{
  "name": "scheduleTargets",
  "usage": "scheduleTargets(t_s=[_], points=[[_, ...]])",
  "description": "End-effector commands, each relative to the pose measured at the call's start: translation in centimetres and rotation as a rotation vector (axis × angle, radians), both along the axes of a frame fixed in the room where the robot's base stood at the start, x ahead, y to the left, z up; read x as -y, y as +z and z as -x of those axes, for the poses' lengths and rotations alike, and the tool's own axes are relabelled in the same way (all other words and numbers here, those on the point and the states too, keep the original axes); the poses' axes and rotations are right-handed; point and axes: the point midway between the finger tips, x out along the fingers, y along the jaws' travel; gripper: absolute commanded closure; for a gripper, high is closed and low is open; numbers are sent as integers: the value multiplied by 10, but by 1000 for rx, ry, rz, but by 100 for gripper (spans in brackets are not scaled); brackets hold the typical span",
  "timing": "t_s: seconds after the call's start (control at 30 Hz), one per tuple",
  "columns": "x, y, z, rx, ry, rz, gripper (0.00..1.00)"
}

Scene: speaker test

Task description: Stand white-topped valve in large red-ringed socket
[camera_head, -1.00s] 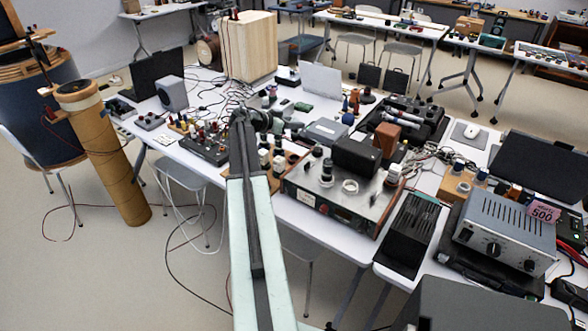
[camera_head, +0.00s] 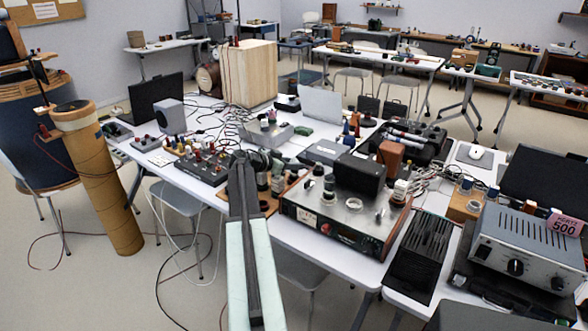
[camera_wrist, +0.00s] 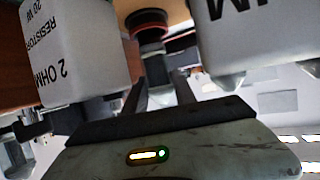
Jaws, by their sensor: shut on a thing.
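My gripper (camera_head: 250,158) is over the front of the main table, close to a wooden board (camera_head: 262,208). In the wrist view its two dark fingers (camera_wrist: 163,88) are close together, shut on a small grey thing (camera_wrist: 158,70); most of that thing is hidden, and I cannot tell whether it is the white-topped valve. Ahead of the fingers is a dark round part with a red ring (camera_wrist: 148,24); I cannot tell whether it is the large socket. A dark valve with a pale top (camera_head: 317,168) stands on the metal chassis (camera_head: 340,215), right of my gripper.
White resistor blocks (camera_wrist: 75,50) flank the fingers closely, one marked 2 OHM at left and another (camera_wrist: 240,30) at right. A dark panel with knobs (camera_head: 200,165) is left of my gripper. A grey power unit (camera_head: 530,250) stands far right. A cardboard tube (camera_head: 98,180) leans at left.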

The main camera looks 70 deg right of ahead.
Motion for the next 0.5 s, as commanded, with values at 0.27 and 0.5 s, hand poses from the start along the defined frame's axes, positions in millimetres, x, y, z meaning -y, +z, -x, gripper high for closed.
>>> scheduleTargets(t_s=[0.27, 0.5], points=[[0, -6, 0, 0, 1, 0, 100], [0, -5, -1, 0, 1, 0, 46]])
